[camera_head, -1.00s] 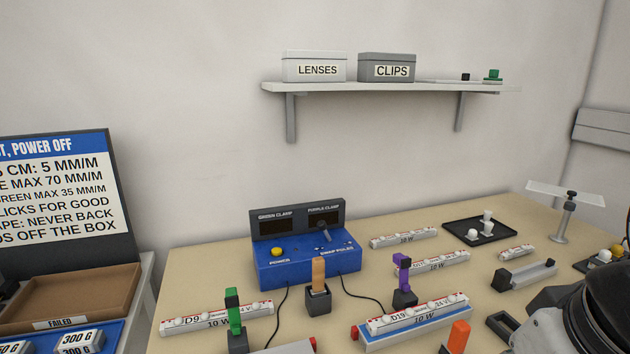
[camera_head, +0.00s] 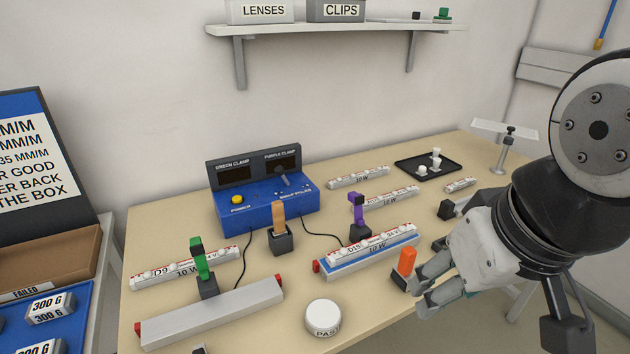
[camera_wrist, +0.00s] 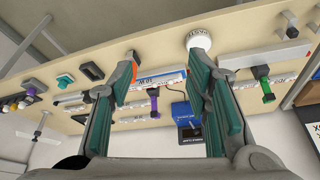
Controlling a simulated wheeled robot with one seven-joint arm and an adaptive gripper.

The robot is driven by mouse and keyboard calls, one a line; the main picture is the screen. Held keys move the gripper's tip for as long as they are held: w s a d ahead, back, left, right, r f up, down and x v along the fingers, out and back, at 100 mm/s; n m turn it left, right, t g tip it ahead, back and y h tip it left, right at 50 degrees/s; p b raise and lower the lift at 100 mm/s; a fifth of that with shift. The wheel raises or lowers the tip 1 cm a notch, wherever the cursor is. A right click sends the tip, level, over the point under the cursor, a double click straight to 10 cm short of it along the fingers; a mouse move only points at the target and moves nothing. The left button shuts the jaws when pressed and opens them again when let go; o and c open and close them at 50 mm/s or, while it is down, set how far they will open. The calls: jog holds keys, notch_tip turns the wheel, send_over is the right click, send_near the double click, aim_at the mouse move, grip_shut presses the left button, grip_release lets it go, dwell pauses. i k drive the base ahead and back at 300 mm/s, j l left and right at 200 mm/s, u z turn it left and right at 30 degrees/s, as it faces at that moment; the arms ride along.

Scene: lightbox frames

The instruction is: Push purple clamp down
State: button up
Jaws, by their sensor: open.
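The purple clamp (camera_head: 356,212) is a purple upright with a dark top piece, standing in a dark base behind a white lamp strip (camera_head: 372,245) in the middle right of the table. It also shows in the wrist view (camera_wrist: 154,104), small and between my fingers in the picture. My gripper (camera_head: 427,291) is open and empty above the table's front right. It is to the right of and nearer than the purple clamp, apart from it. Whether the clamp touches the strip is not clear.
An orange-topped block (camera_head: 407,260) stands close beside my gripper. A green clamp (camera_head: 198,260), an orange-tan upright (camera_head: 278,220) and a blue power box (camera_head: 262,200) stand to the left. A white round tub (camera_head: 323,317) sits at the front. Cables run from the box.

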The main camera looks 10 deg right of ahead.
aim_at(357, 200)
jog(key=i+j+z, duration=0.25)
jog(key=i+j, duration=0.15)
jog(key=i+j+z, duration=0.3)
jog(key=j, duration=0.3)
